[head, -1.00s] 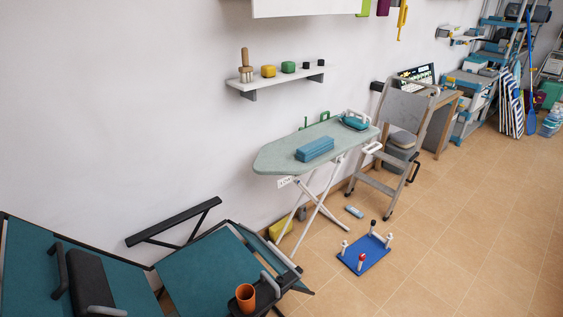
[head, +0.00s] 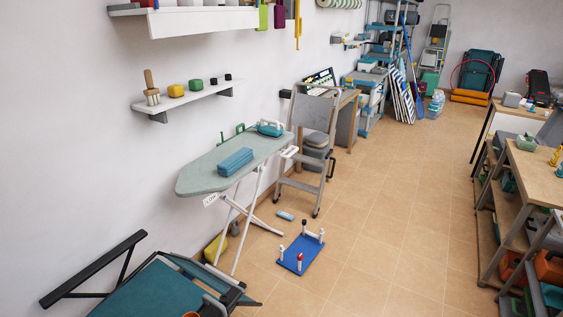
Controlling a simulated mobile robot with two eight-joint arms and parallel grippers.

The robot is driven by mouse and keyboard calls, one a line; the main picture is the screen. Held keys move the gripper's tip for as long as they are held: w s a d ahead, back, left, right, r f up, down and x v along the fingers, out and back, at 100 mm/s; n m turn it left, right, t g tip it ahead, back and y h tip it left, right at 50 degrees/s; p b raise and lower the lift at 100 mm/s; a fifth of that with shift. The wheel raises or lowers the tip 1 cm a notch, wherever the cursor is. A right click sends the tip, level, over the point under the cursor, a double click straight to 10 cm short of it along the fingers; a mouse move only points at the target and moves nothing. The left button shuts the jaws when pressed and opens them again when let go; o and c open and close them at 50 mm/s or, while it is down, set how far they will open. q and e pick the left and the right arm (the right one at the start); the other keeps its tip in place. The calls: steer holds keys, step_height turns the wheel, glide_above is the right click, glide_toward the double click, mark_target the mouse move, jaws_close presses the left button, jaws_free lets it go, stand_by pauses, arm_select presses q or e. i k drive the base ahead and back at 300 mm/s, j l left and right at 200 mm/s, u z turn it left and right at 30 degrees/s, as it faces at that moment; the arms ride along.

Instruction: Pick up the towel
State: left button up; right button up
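A folded blue towel (head: 235,162) lies on the ironing board (head: 205,176), near the middle of its grey-green top. A teal iron (head: 270,129) stands at the board's far right end, apart from the towel. Neither of my grippers shows in the head view, so I cannot see whether they are open or shut. The board stands along the wall on white crossed legs.
A teal lounger (head: 150,290) stands in front at lower left. A grey step-chair (head: 313,145) stands beyond the ironing board. The tiled floor (head: 400,220) at centre right is clear.

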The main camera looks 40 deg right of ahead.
mark_target(233, 163)
steer(key=z, duration=1)
steer(key=i+l, duration=0.3)
steer(key=i, duration=0.2)
steer(key=i+l, duration=0.35)
steer(key=i, duration=0.2)
steer(key=i+l, duration=0.3)
steer(key=i, duration=0.2)
steer(key=i+l, duration=0.3)
steer(key=i, duration=0.2)
steer(key=i+l, duration=0.35)
steer(key=i, duration=0.15)
steer(key=i+j, duration=0.4)
steer(key=i, duration=0.15)
